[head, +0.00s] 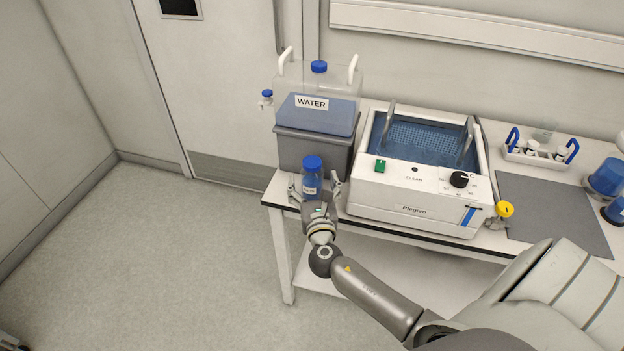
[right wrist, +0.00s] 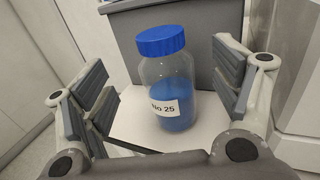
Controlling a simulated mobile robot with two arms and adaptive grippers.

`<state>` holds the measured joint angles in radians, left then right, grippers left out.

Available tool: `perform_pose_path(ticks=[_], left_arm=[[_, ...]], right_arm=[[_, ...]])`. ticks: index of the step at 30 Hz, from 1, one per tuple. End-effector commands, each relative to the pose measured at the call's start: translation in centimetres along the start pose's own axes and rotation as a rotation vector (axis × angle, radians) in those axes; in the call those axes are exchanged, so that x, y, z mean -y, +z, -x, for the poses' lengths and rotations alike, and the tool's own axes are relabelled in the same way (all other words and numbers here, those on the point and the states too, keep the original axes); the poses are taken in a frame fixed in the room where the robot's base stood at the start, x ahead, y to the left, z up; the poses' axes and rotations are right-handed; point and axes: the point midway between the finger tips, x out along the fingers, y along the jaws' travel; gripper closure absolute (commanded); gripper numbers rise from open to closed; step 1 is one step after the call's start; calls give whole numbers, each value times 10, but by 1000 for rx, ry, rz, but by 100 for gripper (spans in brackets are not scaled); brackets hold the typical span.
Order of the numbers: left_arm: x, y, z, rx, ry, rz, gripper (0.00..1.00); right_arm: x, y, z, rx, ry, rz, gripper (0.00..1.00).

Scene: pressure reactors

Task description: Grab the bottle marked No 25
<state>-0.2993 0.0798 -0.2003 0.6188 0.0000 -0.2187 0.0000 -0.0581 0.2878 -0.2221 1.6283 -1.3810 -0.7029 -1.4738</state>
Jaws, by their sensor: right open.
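The bottle marked No 25 (head: 312,179) is clear with a blue cap and blue contents. It stands upright on the table's left corner, in front of the water container. In the right wrist view the bottle (right wrist: 170,85) stands between the finger pads, with a gap on each side, and its label reads No 25. My right gripper (head: 316,190) is open around the bottle's sides, and no finger appears to touch it. The same gripper shows in the right wrist view (right wrist: 165,105). My left gripper is not in view.
A water container (head: 318,118) stands on a grey box (head: 305,150) just behind the bottle. A white bath labelled Plegwol (head: 415,203) is to the right. Further right are a grey mat (head: 550,215) and a small white tray (head: 515,153). Open floor lies left of the table.

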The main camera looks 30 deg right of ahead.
Motion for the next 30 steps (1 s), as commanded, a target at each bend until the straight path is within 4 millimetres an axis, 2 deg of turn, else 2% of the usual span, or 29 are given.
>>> perform_pose_path(ticks=[5, 11, 15, 24, 26, 30], left_arm=[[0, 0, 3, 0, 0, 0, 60], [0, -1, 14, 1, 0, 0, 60], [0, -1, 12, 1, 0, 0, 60], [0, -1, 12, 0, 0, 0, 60], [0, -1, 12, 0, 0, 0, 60], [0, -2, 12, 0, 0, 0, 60]], right_arm=[[1, 3, -12, 0, -1, -2, 17], [4, 12, -41, 0, -2, -2, 17], [4, 8, -54, 0, -1, -2, 17], [4, 8, -59, -1, -1, -3, 17], [4, 8, -58, -1, -1, -3, 22], [4, 8, -58, -1, -1, -3, 40]])
